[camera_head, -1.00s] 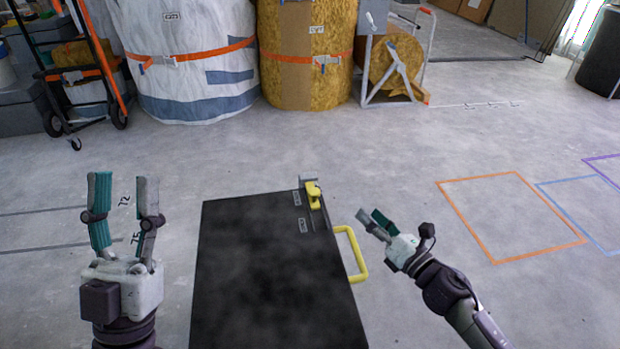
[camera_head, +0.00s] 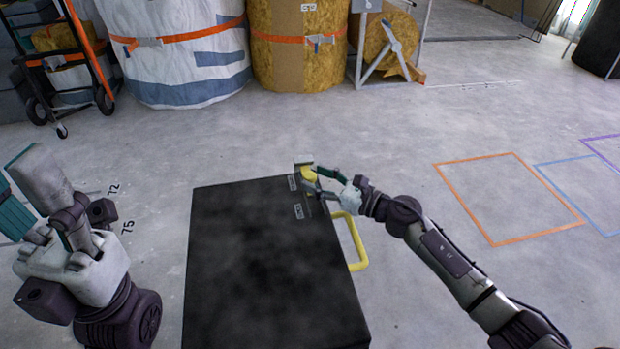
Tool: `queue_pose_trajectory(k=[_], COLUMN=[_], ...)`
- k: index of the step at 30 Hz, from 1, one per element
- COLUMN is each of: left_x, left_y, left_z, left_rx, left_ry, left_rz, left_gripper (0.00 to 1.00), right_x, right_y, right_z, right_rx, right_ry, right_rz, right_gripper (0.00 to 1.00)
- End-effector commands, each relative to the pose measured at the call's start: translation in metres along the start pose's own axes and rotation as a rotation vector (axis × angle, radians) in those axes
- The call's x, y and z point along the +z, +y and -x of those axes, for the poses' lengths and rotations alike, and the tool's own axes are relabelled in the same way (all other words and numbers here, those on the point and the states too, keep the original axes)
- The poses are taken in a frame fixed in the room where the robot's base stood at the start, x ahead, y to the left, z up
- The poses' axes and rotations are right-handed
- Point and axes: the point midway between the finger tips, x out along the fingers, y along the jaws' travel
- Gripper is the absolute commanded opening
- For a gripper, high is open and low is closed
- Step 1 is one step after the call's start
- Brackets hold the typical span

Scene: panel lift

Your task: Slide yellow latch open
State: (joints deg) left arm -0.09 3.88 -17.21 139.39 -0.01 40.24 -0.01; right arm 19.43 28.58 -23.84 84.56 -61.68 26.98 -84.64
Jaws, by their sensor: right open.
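The yellow latch (camera_head: 308,174) sits at the far right corner of a black panel (camera_head: 255,255), against a small metal bracket. My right gripper (camera_head: 318,180) is open at the latch, with its fingers around or just beside it; they partly hide the latch, and I cannot tell whether they touch it. A yellow handle (camera_head: 358,250) stands out from the panel's right side, below my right gripper. My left gripper (camera_head: 22,190) is at the left edge of the view, open, away from the panel, with no object seen between its fingers.
Large wrapped rolls (camera_head: 180,50) and a tan bale (camera_head: 298,45) with orange straps stand at the back. A hand truck (camera_head: 90,65) is at the far left. An orange floor outline (camera_head: 510,200) lies to the right. The floor around the panel is clear.

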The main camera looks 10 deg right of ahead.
Motion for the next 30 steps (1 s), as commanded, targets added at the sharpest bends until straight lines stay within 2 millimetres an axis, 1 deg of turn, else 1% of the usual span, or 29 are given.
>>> queue_pose_trajectory(k=[1, 6, 16, 23, 24, 26, 27, 30], left_x=[0.000, 0.000, -0.001, -0.002, -0.002, -0.002, -0.002, -0.002], left_y=[0.000, 0.001, 0.001, 0.001, 0.001, 0.001, 0.001, 0.001], left_z=[0.001, -0.001, -0.004, -0.005, -0.005, -0.005, -0.005, -0.005], left_rx=[0.002, 0.007, 0.009, 0.009, 0.008, 0.008, 0.007, 0.007], left_ry=[0.006, 0.010, 0.018, 0.022, 0.023, 0.023, 0.023, 0.023], left_rz=[-0.001, -0.002, -0.002, -0.002, -0.002, -0.002, -0.002, -0.002], left_gripper=[0.46, 0.46, 0.46, 0.46, 0.46, 0.46, 0.46, 0.46], right_x=[-0.001, 0.000, 0.000, 0.000, 0.000, 0.000, 0.000, 0.000], right_y=[0.000, 0.000, 0.000, 0.000, 0.000, 0.000, 0.000, 0.000], right_z=[-0.008, -0.021, -0.024, -0.024, -0.024, -0.024, -0.024, -0.024], right_rx=[0.000, 0.000, 0.000, -0.001, -0.001, 0.000, 0.000, 0.000], right_ry=[-0.003, -0.001, 0.000, 0.000, 0.000, 0.000, 0.000, 0.000], right_rz=[-0.001, 0.000, -0.001, -0.002, -0.002, -0.002, -0.002, -0.002], right_gripper=[0.57, 0.57, 0.57, 0.18, 0.12, 0.02, 0.00, 0.00])
